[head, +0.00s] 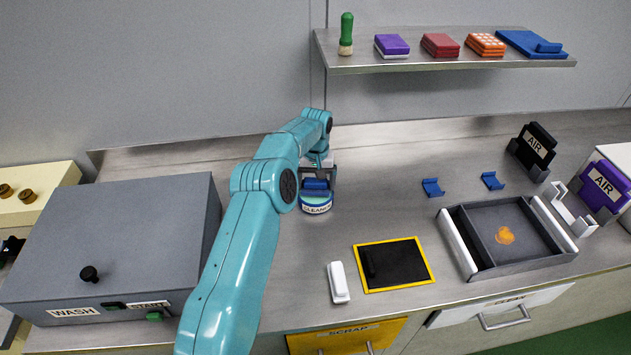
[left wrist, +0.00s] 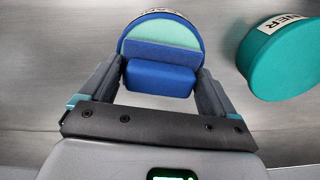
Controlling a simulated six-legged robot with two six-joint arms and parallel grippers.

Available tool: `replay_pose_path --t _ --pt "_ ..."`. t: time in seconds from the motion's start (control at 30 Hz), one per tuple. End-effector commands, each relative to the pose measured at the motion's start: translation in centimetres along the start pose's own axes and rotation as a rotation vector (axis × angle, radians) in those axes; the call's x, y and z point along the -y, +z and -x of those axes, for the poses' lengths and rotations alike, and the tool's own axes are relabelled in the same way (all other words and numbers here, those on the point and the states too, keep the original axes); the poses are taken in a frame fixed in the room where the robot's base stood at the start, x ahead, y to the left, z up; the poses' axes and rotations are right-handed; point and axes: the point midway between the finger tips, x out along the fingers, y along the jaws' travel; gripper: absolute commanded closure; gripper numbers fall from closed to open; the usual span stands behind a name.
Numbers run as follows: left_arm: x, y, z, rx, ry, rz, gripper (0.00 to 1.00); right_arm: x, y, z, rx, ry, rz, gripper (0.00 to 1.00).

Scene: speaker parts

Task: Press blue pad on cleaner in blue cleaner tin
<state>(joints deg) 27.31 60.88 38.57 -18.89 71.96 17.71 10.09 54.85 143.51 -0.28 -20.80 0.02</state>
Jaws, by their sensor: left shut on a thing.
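The blue cleaner tin (head: 316,209) stands on the bench in the head view, its label facing front and pale green cleaner in its open top. In the left wrist view the tin (left wrist: 196,33) is at the top centre. My left gripper (head: 318,177) points down at the tin and is shut on the blue pad (head: 315,184) by its block-like handle. In the left wrist view the pad (left wrist: 160,76) lies over part of the pale green cleaner; whether it touches cannot be told for sure. My right gripper is out of view.
A teal tin (left wrist: 284,62) stands close right of the blue tin in the left wrist view. A grey wash box (head: 110,240) is left, a black mat with yellow rim (head: 428,262) and a tray (head: 470,228) right. A shelf (head: 345,62) is behind.

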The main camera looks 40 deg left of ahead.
Motion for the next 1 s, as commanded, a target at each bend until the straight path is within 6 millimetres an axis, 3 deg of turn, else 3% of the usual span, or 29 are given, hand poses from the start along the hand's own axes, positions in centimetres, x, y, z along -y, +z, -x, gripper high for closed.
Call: replay_pose_path --t 1.0 --pt "0.01 0.01 -0.99 0.0 0.0 0.0 0.35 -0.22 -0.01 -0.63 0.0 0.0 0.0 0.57"
